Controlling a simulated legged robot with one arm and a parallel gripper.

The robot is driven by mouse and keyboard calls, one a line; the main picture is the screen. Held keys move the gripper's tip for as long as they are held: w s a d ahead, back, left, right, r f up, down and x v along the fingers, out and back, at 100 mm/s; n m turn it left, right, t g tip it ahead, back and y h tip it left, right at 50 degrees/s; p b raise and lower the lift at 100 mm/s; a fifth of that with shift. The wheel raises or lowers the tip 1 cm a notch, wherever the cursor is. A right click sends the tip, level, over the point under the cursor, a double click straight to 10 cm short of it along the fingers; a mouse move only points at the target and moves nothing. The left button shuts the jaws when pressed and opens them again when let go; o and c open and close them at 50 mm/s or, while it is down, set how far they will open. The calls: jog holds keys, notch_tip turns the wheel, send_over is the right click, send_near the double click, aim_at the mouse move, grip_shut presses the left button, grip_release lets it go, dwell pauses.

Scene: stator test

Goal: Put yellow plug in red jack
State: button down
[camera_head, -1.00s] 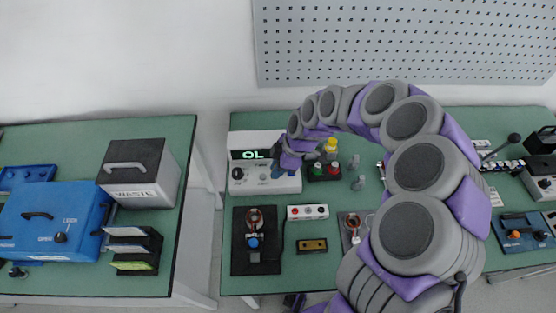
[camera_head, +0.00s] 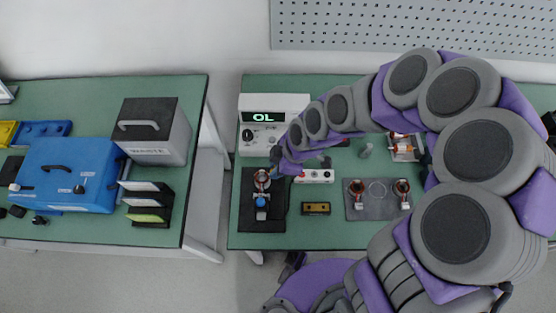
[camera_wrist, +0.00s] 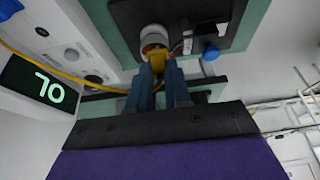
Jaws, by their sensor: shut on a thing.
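My gripper (camera_wrist: 158,80) is shut on the yellow plug (camera_wrist: 159,64), seen between its two fingertips in the wrist view. A yellow cable (camera_wrist: 65,73) runs off to the left. The plug's tip is close to a round grey-white part with a reddish inside (camera_wrist: 152,39); I cannot tell if they touch. In the head view my gripper (camera_head: 277,157) is between the meter and the black fixture, and the plug cannot be made out. I cannot surely pick out the red jack; a white box (camera_head: 316,176) with red spots stands right of my gripper.
The meter (camera_head: 254,143), reading OL, stands behind my gripper. The black fixture (camera_head: 247,218) with a copper-wound part and blue knob (camera_wrist: 211,52) is in front. A grey mat (camera_head: 378,214) with wound parts lies to the right. My arm covers much of the bench's right side.

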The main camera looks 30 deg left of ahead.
jog(key=shift+r, duration=0.15)
dwell(0.4)
jog(key=w+d+b, duration=0.1)
jog(key=w+d, duration=0.5)
jog(key=shift+w, duration=0.35)
jog(key=shift+f+b, duration=0.2)
jog(key=shift+b, duration=0.15)
jog(key=shift+f+b, duration=0.7)
jog(key=shift+f, duration=1.35)
jog(key=shift+f+b, duration=0.5)
jog(key=shift+f, duration=0.55)
dwell(0.5)
jog(key=c, duration=1)
grip_release()
